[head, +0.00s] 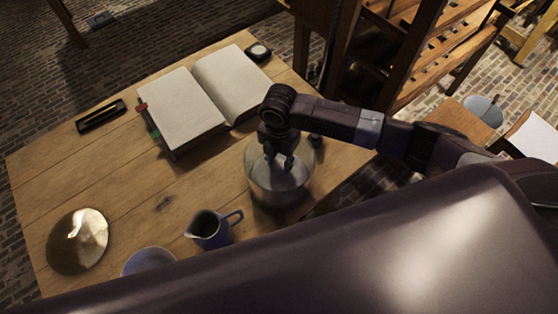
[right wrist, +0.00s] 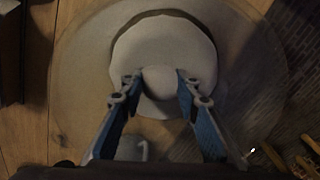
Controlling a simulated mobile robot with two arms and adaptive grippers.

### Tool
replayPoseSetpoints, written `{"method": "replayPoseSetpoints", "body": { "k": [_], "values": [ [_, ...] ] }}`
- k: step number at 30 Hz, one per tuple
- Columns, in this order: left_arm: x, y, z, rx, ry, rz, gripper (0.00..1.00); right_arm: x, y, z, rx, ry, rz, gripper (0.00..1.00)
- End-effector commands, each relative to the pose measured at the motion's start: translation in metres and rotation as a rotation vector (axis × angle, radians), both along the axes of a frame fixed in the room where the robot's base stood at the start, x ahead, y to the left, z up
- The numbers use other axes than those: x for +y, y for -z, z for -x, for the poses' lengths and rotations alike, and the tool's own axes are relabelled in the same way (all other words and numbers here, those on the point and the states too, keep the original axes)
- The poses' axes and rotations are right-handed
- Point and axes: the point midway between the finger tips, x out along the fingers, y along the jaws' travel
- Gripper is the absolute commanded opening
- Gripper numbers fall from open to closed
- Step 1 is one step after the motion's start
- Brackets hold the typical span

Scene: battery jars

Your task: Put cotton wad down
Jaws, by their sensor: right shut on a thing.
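My right gripper (head: 280,164) points down over a round glass jar (head: 284,186) at the right edge of the table. In the right wrist view the gripper (right wrist: 158,82) is shut on a small pale rounded wad (right wrist: 160,77), which looks like the cotton wad. The wad shows between the two blue fingers, inside the outline of the jar (right wrist: 78,62). A larger whitish round form (right wrist: 163,42) lies under it in the jar. I cannot tell whether the wad touches it. My left gripper is not in view.
An open book (head: 182,108) lies on the wooden table (head: 150,195). A blue jug (head: 210,230), a bowl (head: 148,260) and a brass dome-shaped lid (head: 77,240) stand near the front. A dark pen tray (head: 101,116) is at the left.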

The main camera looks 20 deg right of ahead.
Motion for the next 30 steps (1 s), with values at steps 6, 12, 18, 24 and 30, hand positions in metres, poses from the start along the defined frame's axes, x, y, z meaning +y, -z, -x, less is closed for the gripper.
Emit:
{"method": "replayPoseSetpoints", "body": {
  "k": [6,12,18,24,30],
  "values": [
    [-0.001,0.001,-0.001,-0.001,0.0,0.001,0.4,0.0,0.003,0.0,0.0,0.0,0.0,0.1],
    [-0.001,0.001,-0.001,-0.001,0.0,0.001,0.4,0.0,0.003,0.0,0.0,0.0,0.0,0.47],
    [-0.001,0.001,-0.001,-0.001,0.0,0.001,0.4,0.0,0.003,0.0,0.0,0.0,0.0,0.47],
    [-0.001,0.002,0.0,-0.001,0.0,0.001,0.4,0.0,-0.009,-0.002,-0.003,0.0,0.0,0.47],
    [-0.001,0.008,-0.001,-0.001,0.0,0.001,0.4,0.0,-0.048,-0.002,-0.004,-0.001,-0.001,0.47]
  ]
}}
